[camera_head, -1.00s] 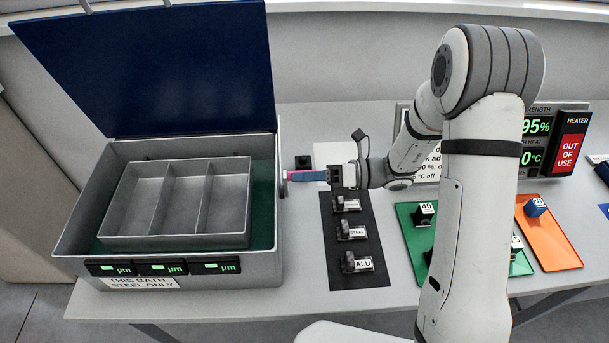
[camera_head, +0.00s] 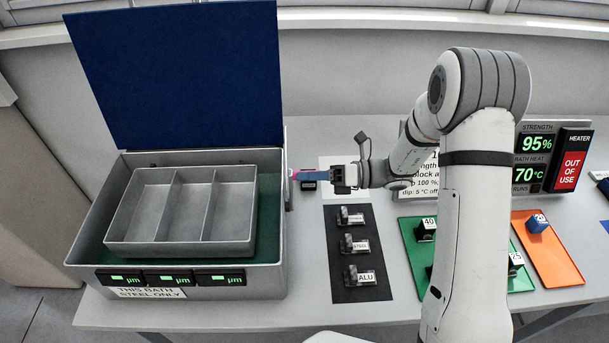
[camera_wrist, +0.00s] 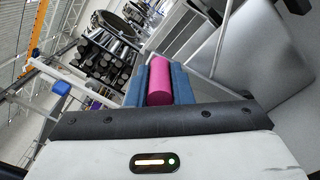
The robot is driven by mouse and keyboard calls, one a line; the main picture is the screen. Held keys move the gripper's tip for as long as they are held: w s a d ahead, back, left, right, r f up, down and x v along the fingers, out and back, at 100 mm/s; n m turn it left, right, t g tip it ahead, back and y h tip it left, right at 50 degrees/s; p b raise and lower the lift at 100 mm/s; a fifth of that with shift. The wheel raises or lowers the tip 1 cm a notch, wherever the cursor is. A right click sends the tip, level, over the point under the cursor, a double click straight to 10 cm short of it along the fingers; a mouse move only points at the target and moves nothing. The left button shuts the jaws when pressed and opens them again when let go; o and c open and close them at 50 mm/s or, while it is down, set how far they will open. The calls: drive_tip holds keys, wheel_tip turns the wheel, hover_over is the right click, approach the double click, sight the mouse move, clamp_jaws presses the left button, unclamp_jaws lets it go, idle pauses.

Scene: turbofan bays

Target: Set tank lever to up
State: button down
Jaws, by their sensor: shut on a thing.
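The grey tank (camera_head: 80,255) stands on the left of the bench with its blue lid (camera_head: 180,75) raised. At the upper right of its right wall, the pink grip of the tank lever (camera_head: 293,173) shows at the tips of my gripper (camera_head: 308,175). In the wrist view, the pink cylindrical grip (camera_wrist: 159,82) lies between the two blue fingers of my gripper (camera_wrist: 158,90), which is shut on it. The fingers hide most of the lever, and I cannot tell its angle.
A divided grey tray (camera_head: 180,243) sits inside the tank. A black mat (camera_head: 345,293) with several labelled blocks lies just right of the tank. Green (camera_head: 410,235) and orange (camera_head: 565,262) trays and a display panel (camera_head: 535,150) are farther right.

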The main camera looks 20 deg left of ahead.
drive_tip(key=c, duration=1.3)
unclamp_jaws()
drive_tip(key=shift+r, duration=0.1)
drive_tip(key=b+v, duration=0.2)
drive_tip(key=v, duration=0.5)
drive_tip(key=shift+w+d, duration=0.15)
drive_tip(key=shift+d, duration=0.2)
